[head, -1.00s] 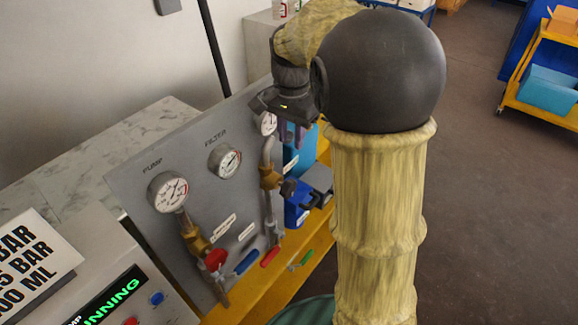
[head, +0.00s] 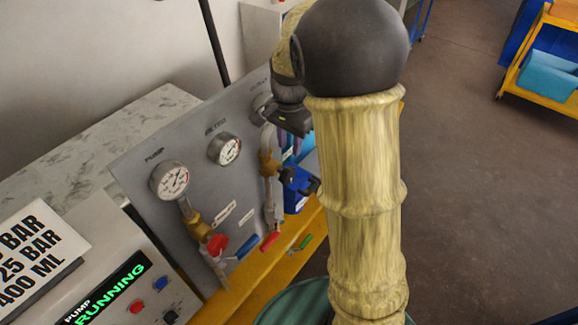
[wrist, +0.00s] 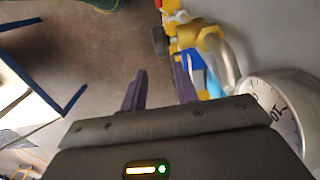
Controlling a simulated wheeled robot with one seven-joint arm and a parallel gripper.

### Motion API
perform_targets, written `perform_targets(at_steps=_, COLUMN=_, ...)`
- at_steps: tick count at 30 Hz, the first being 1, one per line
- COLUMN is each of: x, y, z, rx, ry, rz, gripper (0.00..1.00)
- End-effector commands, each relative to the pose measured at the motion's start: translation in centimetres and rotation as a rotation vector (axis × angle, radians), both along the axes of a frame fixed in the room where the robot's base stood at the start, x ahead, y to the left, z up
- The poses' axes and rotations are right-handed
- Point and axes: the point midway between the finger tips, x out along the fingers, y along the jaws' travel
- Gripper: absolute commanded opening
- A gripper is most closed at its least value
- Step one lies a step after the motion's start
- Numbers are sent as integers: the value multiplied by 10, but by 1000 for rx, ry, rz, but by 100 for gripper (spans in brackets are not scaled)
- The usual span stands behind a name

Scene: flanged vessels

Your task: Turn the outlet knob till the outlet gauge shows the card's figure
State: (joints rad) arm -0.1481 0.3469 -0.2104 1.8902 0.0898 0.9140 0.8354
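The outlet gauge (head: 260,103) is at the panel's upper right in the head view, mostly hidden by my arm. It shows larger in the wrist view (wrist: 282,108), cut by my gripper body, its reading unclear. Below it is a brass valve (head: 267,162). A dark knob (head: 287,175) sticks out from this valve; it also shows in the wrist view (wrist: 160,42). My gripper (wrist: 160,80) has its two purple fingers apart, with nothing seen between them. The card (head: 38,250) is cut off at the left; "BAR", "25 BAR" and "400 ML" are readable, leading characters hidden.
The pump gauge (head: 170,181) and filter gauge (head: 225,149) are on the grey panel (head: 150,220). A red knob (head: 217,244), blue handle (head: 243,247) and red handle (head: 269,241) sit low on it. The pump display (head: 105,292) reads running. Open floor lies right.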

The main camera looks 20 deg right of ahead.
Motion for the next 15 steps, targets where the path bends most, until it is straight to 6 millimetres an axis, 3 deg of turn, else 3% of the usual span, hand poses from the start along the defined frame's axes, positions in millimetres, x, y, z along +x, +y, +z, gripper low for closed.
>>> perform_targets(at_steps=15, x=-1, y=0, z=-87, rx=0, ry=3, rz=-2, gripper=30)
